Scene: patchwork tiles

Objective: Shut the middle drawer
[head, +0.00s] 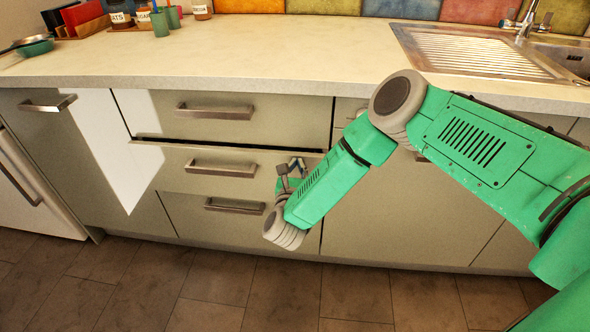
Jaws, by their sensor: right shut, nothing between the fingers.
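The middle drawer (175,168) is in a stack of three grey-beige drawers under the counter. Its front stands slightly out, with a dark gap along its top edge. Its metal bar handle (221,168) is left of my right gripper. My right gripper (298,165) is shut and empty, close to the right end of the middle drawer's front. My green forearm and wrist partly hide it, and I cannot tell whether it touches the front. My left gripper is not in view.
The top drawer (285,115) and the bottom drawer (180,212) look closed. The counter (240,55) overhangs above, with a sink (560,55) at right and jars at the back left. The tiled floor (200,285) in front is clear.

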